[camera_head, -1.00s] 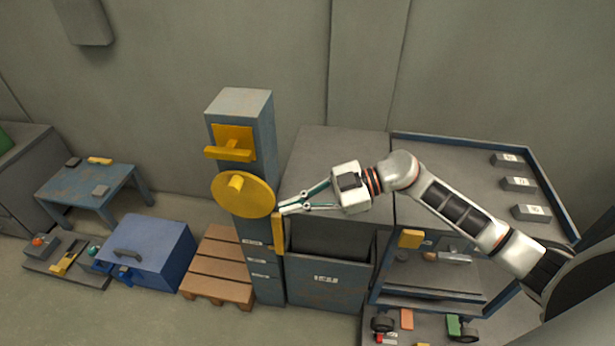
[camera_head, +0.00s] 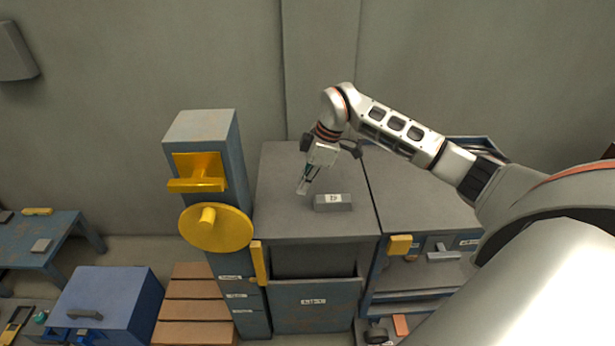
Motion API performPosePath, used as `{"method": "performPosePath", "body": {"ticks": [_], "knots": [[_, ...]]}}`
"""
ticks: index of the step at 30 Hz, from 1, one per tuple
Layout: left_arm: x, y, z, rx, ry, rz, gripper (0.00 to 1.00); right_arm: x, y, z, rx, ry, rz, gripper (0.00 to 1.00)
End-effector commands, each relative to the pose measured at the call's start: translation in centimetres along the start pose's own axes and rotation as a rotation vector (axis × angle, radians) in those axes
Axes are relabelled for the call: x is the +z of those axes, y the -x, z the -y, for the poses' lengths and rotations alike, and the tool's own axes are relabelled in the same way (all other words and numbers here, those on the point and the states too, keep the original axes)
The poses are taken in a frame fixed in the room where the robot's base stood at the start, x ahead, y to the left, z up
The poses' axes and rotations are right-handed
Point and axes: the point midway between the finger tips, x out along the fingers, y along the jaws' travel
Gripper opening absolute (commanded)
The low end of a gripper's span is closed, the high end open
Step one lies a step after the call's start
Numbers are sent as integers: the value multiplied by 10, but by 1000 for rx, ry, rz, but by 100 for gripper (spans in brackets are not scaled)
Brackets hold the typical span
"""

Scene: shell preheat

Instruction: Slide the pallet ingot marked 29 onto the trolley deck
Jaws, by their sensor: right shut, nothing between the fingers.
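A dark grey ingot (camera_head: 342,207) with a white label lies on the flat grey top (camera_head: 290,225) of the cabinet. The label's number is too small to read for certain. My right gripper (camera_head: 302,190) is shut and empty, pointing down just left of the ingot, with a small gap seen between them. The trolley deck (camera_head: 415,207) adjoins the cabinet top on the right. My right arm crosses above it and hides much of its right side. My left gripper is out of view.
A blue post with a yellow wheel (camera_head: 215,228) and yellow handle (camera_head: 197,172) stands left of the cabinet. A wooden pallet (camera_head: 197,308), blue box (camera_head: 107,297) and low blue table (camera_head: 40,243) are farther left. The cabinet top around the ingot is clear.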

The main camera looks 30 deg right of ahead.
Motion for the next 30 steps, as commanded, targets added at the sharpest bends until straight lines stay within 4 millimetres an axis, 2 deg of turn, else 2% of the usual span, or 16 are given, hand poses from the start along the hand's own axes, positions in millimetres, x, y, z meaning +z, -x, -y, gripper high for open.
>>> {"method": "performPosePath", "body": {"ticks": [1, 6, 10, 15, 30], "knots": [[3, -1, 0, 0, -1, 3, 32, 0, -12, 1, -3, 0, 0, 0], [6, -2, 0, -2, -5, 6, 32, 0, -45, 1, -3, 1, -1, 0], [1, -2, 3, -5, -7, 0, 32, 20, -36, -1, 2, 0, 1, 0], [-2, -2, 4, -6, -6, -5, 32, 34, -31, 0, 1, 2, 0, 0], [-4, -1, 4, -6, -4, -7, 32, 41, -27, 0, 1, 2, 0, 0]]}}
